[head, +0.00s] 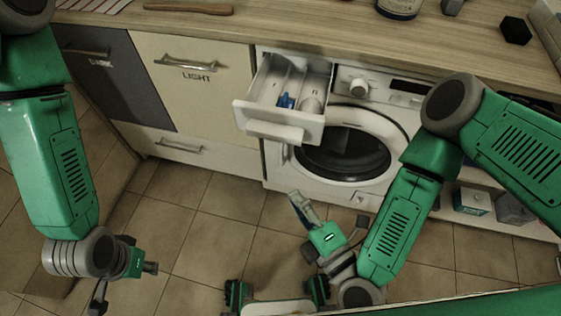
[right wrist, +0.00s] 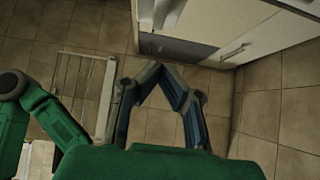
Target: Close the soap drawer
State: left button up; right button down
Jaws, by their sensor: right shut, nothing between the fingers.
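The soap drawer (head: 255,116) is pulled out of the upper left of the white washing machine (head: 279,178) in the head view. It is a white tray with open compartments, a blue part inside and a broad front handle. My right gripper (head: 294,196) is below the drawer front, in front of the machine, apart from both. Its fingers are shut and empty; their tips meet in the right wrist view (right wrist: 158,69). My left gripper (head: 148,268) hangs low at the left, far from the drawer; its finger opening is unclear.
The wooden counter (head: 290,28) runs above the machine, with a bottle (head: 398,7) and a black block (head: 515,30) on it. Cabinets with handles (head: 186,62) stand left of the machine. The round machine door (head: 345,145) is below the drawer. Tiled floor (head: 190,230) is open in front.

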jog(key=w, duration=0.1)
jog(key=b, duration=0.2)
send_near(270, 138)
jog(key=w+a, duration=0.2)
jog(key=a, duration=0.2)
jog(key=w, duration=0.3)
jog(key=shift+w+d+f, duration=0.1)
jog(key=shift+d+f, duration=0.1)
jog(key=shift+d, duration=0.1)
jog(key=shift+w+d, duration=0.3)
jog(key=shift+w, duration=0.2)
jog(key=shift+a, duration=0.2)
